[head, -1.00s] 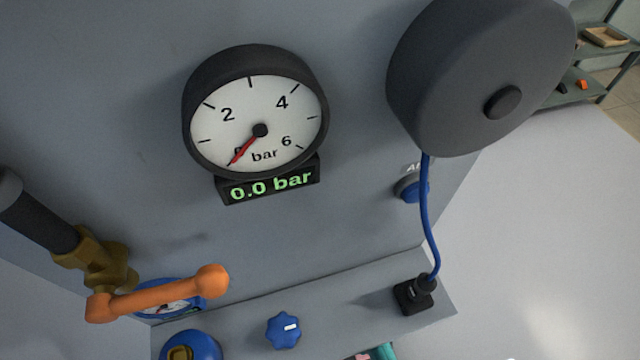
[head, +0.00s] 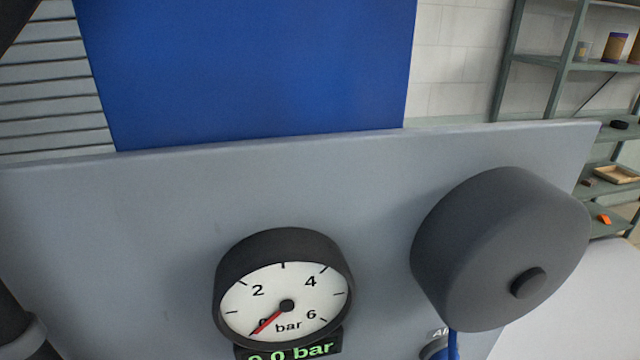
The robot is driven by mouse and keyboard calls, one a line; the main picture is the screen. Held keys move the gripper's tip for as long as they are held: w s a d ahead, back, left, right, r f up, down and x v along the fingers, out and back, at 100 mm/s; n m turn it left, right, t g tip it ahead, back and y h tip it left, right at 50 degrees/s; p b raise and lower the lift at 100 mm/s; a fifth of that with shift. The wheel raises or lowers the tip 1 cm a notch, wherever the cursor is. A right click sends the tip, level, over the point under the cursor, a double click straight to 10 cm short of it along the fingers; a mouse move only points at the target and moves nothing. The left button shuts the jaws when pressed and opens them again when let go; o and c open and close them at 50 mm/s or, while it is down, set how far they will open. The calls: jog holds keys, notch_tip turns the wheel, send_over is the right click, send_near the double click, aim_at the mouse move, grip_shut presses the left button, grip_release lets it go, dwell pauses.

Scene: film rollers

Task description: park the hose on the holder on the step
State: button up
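The blue hose (head: 453,345) hangs from the underside of a dark grey round reel (head: 478,255) on the right of the grey panel. The holder, the step and the hose's lower end are out of the frame. My gripper is not in view.
A round gauge (head: 284,300) on the panel (head: 130,240) has its needle at zero, above a partly cut-off green display (head: 290,350). A blue surface (head: 250,70) stands behind the panel. Shelves (head: 570,65) with small items stand at the right.

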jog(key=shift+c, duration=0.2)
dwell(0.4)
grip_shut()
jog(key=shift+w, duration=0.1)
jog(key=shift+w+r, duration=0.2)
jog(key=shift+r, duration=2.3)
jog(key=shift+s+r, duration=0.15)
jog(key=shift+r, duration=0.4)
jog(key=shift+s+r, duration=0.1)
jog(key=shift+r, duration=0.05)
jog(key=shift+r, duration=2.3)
